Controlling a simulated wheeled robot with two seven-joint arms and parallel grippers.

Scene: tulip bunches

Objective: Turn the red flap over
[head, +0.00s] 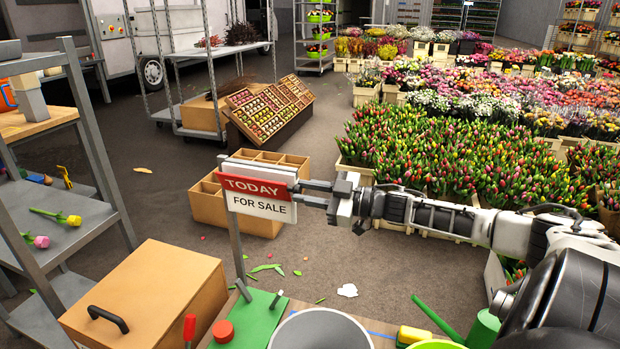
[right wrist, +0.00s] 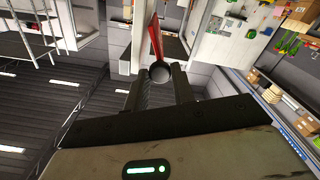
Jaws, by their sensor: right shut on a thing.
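The red flap (head: 256,186) is on a sign on a grey post, with the word TODAY facing me. A white panel (head: 262,209) reading FOR SALE is below it, and a pale board edge shows above it. My right gripper (head: 300,192) comes in from the right and is at the right end of the flap. In the right wrist view its fingers (right wrist: 160,82) are closed about a small round grey end piece, with the red flap (right wrist: 156,38) seen edge-on just beyond. The contact itself is partly hidden. My left gripper is not in view.
An open wooden divided box (head: 208,204) stands on the floor behind the sign. A wooden box with a black handle (head: 150,295) and a grey bucket (head: 320,330) are in front. A grey shelf rack (head: 95,150) is at left. Tulip crates (head: 450,160) fill the right.

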